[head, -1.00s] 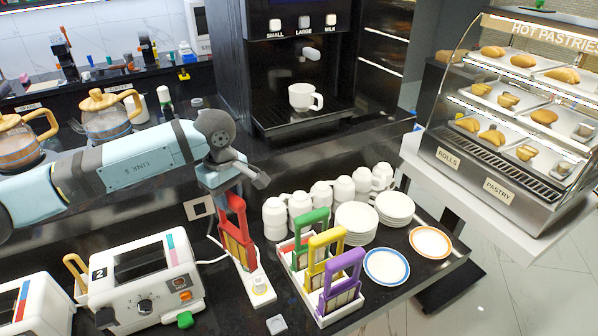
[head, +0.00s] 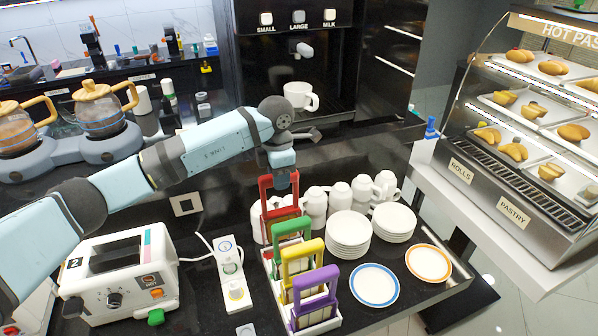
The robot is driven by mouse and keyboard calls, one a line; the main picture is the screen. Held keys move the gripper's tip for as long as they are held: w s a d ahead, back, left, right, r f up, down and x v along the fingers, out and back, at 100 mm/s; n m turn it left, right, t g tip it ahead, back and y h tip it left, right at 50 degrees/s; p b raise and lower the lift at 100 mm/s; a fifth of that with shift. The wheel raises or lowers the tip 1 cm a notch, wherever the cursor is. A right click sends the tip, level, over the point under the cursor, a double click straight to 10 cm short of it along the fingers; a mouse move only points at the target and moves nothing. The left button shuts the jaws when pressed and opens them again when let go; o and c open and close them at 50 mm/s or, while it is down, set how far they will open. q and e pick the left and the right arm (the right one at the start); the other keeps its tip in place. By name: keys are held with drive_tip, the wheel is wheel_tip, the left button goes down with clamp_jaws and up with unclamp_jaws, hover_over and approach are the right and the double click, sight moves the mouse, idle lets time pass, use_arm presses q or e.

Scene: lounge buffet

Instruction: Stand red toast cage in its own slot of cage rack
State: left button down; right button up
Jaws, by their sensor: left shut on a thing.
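The red toast cage (head: 266,196) hangs upright from my left gripper (head: 281,180), which is shut on the top of its frame. The cage is at the far end of the white cage rack (head: 268,268); its lower part is partly hidden behind the green cage, so I cannot tell whether it is in a slot. The green cage (head: 291,228), yellow cage (head: 302,262) and purple cage (head: 316,292) stand in the rack, in a row toward the front. My right gripper is not in view.
White mugs (head: 338,196) stand just right of the red cage. Stacked plates (head: 349,232), a blue-rimmed plate (head: 375,284) and an orange-rimmed plate (head: 428,262) lie right of the rack. A white power strip (head: 231,270) and a toaster (head: 118,275) are to the left.

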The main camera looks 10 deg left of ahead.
use_arm(q)
drive_tip(key=shift+w+d, duration=0.2)
drive_tip(key=shift+d, duration=0.05)
drive_tip(key=shift+s+a+r, duration=0.1)
drive_tip(key=shift+s+a, duration=0.05)
drive_tip(key=shift+a, duration=0.05)
drive_tip(key=shift+b, duration=0.35)
wheel_tip(320, 180, down, 4)
drive_tip(key=b, duration=0.2)
drive_tip(key=shift+b, duration=0.35)
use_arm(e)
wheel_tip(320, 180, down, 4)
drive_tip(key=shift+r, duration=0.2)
use_arm(q)
drive_tip(key=shift+d, duration=0.1)
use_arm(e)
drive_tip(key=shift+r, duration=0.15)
